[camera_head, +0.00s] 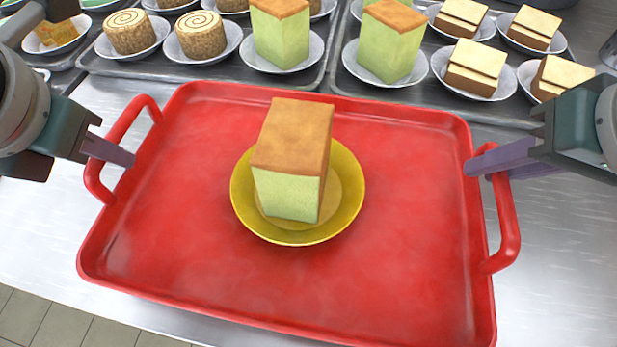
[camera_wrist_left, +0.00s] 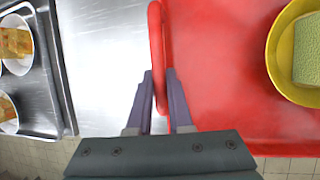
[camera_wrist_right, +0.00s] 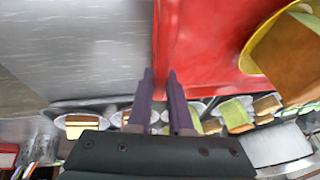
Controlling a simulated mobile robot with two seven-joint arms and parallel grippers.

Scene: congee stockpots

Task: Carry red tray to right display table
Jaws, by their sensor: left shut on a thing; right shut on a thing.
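The red tray (camera_head: 400,230) fills the middle of the head view, with a loop handle at each side. A yellow plate (camera_head: 347,190) lies on it and carries a green cake block with a brown top (camera_head: 295,150). My left gripper (camera_head: 125,158) is shut on the tray's left handle; the left wrist view shows its fingers (camera_wrist_left: 160,88) on either side of the red bar. My right gripper (camera_head: 475,165) is shut on the right handle; in the right wrist view its fingers (camera_wrist_right: 160,85) flank the red handle.
A steel counter (camera_head: 560,260) extends around and under the tray in the head view. Just behind the tray, metal trays (camera_head: 330,75) hold white plates with rolled cakes (camera_head: 130,32), green cakes (camera_head: 392,40) and layered cakes (camera_head: 475,68). A tiled floor (camera_head: 60,325) shows at the front left.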

